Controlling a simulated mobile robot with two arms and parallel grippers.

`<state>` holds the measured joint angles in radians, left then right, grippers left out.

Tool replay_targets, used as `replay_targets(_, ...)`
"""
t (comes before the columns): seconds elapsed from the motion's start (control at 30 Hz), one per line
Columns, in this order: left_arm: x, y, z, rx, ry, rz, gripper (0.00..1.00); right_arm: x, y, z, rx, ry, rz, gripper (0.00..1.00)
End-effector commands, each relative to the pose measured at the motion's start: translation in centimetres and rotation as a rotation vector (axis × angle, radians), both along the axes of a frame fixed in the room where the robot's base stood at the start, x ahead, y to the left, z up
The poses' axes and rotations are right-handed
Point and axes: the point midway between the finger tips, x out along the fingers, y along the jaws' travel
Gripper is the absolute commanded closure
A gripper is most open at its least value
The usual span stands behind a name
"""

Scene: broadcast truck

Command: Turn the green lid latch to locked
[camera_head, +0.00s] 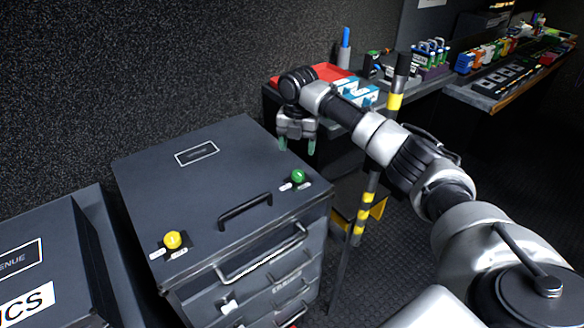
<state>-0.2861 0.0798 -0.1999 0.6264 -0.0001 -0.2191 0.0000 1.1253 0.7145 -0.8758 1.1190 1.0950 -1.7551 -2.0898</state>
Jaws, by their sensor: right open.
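The green lid latch (298,176) is a round green knob at the right side of the lid of a dark grey case (195,205). Small white labels lie beside it; their writing is too small to read. My right gripper (297,146) hangs above and just behind the green latch, pointing down. Its greenish fingertips are apart with nothing between them, and it does not touch the latch. A yellow latch (172,240) sits at the front left of the same lid. My left gripper is not in view.
A black handle (245,211) rises from the lid between the latches. A metal bar handle (262,254) runs along the case's front. A black and yellow pole (366,205) stands right of the case, below my right arm. A cluttered bench (436,84) stands behind. Another case (50,265) is at left.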

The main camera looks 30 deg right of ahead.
Motion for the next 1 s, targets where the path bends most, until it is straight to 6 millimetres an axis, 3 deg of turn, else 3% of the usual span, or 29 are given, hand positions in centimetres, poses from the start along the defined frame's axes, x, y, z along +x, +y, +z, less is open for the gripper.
replay_targets(0.23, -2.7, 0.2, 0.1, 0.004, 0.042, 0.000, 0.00, -0.1, 0.1, -4.8, 0.000, 0.004, -0.002, 0.34)
replay_targets(0.5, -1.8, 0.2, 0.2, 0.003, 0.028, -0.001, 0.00, -0.1, 0.1, -8.8, 0.000, 0.001, -0.002, 0.34)
replay_targets(0.67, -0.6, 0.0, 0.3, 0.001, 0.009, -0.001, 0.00, -0.1, 0.1, -9.6, 0.000, 0.000, -0.002, 0.34)
replay_targets(0.9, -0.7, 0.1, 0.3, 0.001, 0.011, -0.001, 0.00, -0.1, 0.1, -9.7, -0.001, -0.001, -0.002, 0.34)
replay_targets(1.0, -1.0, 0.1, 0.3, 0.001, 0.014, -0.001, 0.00, -0.1, 0.1, -9.7, -0.001, -0.001, -0.002, 0.47)
